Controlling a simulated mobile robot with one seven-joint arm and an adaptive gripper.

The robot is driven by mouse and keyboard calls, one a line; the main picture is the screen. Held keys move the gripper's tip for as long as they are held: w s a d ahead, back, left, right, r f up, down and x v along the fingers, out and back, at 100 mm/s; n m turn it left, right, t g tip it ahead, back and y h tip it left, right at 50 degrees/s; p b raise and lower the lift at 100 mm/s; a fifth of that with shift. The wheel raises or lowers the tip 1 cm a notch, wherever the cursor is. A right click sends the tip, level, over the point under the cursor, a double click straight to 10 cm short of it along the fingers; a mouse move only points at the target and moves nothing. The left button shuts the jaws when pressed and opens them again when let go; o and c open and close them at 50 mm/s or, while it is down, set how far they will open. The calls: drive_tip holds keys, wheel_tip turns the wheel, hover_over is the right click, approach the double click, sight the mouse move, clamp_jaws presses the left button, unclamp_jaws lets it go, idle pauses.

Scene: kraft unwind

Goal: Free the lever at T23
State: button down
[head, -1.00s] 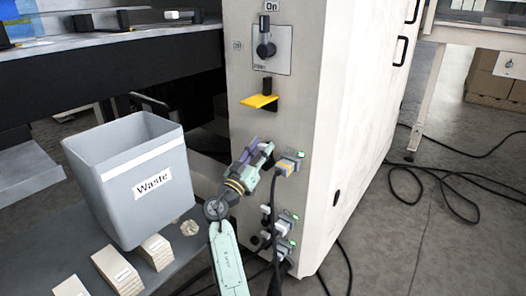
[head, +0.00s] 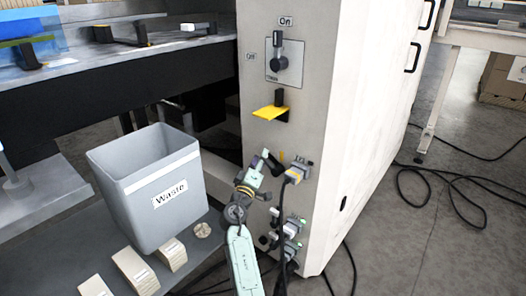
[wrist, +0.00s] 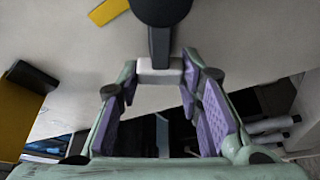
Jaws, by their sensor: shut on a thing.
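My gripper (head: 261,167) is at the front of the pale cabinet, just left of the upper grey plug (head: 296,173). In the wrist view its purple-padded fingers (wrist: 159,82) are closed on the pale end block (wrist: 160,65) of a lever. The lever has a dark stem (wrist: 159,45) running up to a round black hub (wrist: 160,9) on the panel. A yellow strip (wrist: 108,10) lies beside the hub. In the head view the dark lever (head: 272,161) shows only partly, behind the fingers. I cannot read a T23 label.
Lower plugs (head: 291,229) with green lights and hanging cables are below my gripper. A grey Waste bin (head: 150,215) stands close on the left. Cables lie on the floor at right.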

drive_tip(key=shift+w+a+f+n+g+y+p, duration=0.15)
drive_tip(key=shift+f+n+p, duration=0.15)
drive_tip(key=shift+n+p, duration=0.3)
drive_tip(key=shift+a+f+n+g+y+p, duration=0.15)
drive_tip(key=shift+f+n+p, duration=0.1)
drive_tip(key=shift+n+p, duration=0.3)
drive_tip(key=c, duration=1.1)
unclamp_jaws()
drive_tip(key=v, duration=0.7)
drive_tip(key=shift+s, duration=0.3)
